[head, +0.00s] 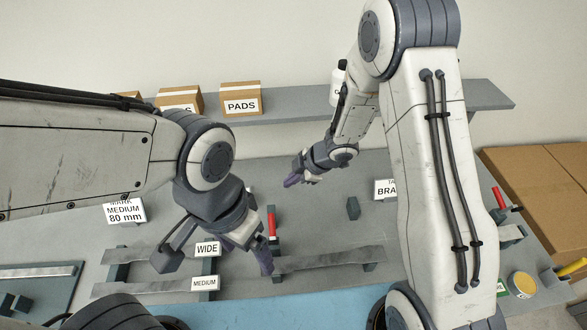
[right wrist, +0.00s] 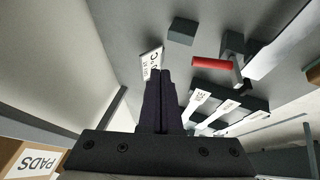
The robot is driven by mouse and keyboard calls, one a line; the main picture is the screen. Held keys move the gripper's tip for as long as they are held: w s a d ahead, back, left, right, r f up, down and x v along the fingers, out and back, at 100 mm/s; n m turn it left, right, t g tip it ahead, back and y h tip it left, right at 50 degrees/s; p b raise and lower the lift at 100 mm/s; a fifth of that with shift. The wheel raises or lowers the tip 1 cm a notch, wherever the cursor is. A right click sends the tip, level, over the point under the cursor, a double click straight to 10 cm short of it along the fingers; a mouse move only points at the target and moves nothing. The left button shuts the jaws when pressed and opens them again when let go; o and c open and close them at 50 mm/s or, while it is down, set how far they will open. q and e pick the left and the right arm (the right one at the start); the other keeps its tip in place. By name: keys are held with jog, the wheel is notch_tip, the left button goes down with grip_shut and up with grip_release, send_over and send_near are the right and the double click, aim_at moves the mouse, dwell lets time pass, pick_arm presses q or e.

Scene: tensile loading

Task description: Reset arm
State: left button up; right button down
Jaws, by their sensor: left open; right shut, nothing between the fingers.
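My left gripper (head: 252,254) is open in the head view. Its dark fingers point down over the bench, just right of the WIDE label (head: 207,249) and close to a grey metal strip (head: 325,259). I cannot tell whether it touches the strip. My right gripper (head: 290,182) is farther back, above the rear of the bench. In the right wrist view its two fingers (right wrist: 163,88) are together with nothing between them. A white sign (right wrist: 152,62) shows behind the fingertips, partly hidden by them.
Red handles stand near the left gripper (head: 271,221) and at the bench's right (head: 499,197). A MEDIUM label (head: 204,283) and a BRA-marked sign (head: 385,190) stand on the bench. A PADS box (head: 241,98) sits on the back shelf (head: 480,95). Cardboard boxes (head: 540,185) are at right.

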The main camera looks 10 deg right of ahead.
notch_tip(320, 180, up, 7)
jog(key=s+m+t+h+b, duration=0.2)
jog(key=m+h+b, duration=0.2)
jog(key=m+b, duration=0.25)
jog(key=s+f+m+g+b, duration=0.1)
jog(key=s+m+g+b, duration=0.4)
jog(key=s, duration=2.1)
jog(key=shift+f+h+b, duration=0.15)
jog(key=shift+h+b, duration=0.15)
jog(key=shift+b, duration=0.25)
